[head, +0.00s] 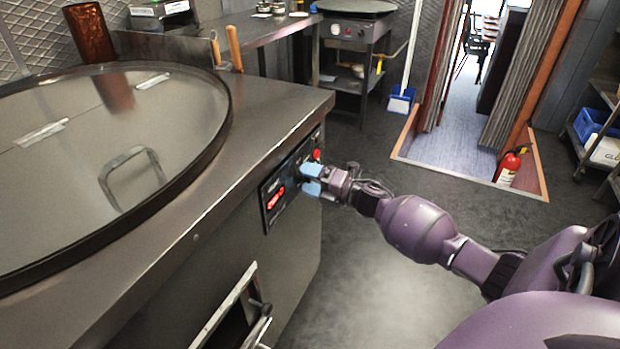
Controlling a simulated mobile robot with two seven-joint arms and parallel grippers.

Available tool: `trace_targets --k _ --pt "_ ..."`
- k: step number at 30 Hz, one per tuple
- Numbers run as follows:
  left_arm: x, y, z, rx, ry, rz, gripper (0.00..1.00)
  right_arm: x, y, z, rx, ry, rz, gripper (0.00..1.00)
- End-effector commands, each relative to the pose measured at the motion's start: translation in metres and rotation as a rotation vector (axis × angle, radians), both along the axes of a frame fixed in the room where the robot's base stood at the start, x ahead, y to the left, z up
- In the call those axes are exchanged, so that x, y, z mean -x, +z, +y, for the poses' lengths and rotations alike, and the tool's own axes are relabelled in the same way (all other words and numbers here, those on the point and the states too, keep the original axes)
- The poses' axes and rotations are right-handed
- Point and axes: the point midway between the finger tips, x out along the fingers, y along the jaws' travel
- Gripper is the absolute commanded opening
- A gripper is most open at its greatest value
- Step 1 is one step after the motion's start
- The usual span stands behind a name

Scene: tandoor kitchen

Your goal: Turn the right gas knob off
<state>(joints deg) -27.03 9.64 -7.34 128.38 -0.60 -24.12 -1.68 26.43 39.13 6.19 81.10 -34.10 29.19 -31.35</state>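My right gripper (308,179) is at the panel's right part, reaching in from the right. Its two blue fingertips are one above the other with a small gap between them, close to the panel face. A small red part (317,155) shows just above the fingers. My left gripper is out of view.
An open hatch door (228,305) juts out below the panel. A fire extinguisher (509,167), a blue dustpan (401,100) and a shelf are farther off. The floor right of the counter is clear.

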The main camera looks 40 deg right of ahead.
Motion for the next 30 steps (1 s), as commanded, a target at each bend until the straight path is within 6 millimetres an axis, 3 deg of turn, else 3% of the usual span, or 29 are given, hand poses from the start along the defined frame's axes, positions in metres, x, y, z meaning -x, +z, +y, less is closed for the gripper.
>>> trace_targets --k 11,24,30 --pt "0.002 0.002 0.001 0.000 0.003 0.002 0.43 0.006 0.004 -0.004 -0.002 -0.002 -0.005 0.70" --pt "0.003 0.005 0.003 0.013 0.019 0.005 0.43 0.073 0.000 -0.035 -0.001 -0.002 -0.006 0.70" --pt "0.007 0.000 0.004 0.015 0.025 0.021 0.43 0.092 -0.003 -0.043 -0.001 -0.001 -0.003 0.70"
